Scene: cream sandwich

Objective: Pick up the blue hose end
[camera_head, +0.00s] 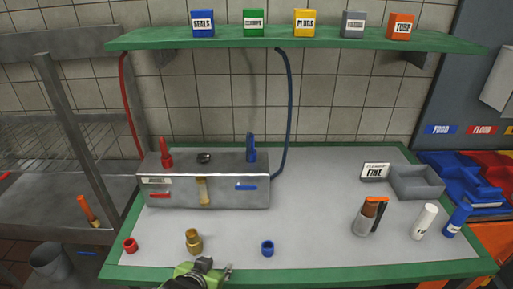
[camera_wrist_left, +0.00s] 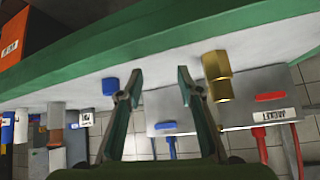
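A blue hose (camera_head: 288,105) hangs from the green shelf and curves down to the right side of the steel box (camera_head: 220,192); its lower end lies against or behind that side, and I cannot tell which. A blue nozzle-like piece (camera_head: 251,148) stands upright on the box top. A short blue ring fitting (camera_head: 267,248) sits on the bench near the front edge; it also shows in the left wrist view (camera_wrist_left: 110,86). My left gripper (camera_head: 218,268) is low at the bench's front edge, left of the ring. Its fingers are apart and empty in the wrist view (camera_wrist_left: 160,78). My right gripper is not in view.
A brass fitting (camera_head: 193,241) stands close behind my left gripper, with a red ring (camera_head: 130,246) farther left. A holder with an orange-handled tool (camera_head: 368,216), white and blue cylinders and a grey tray (camera_head: 417,183) are at right.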

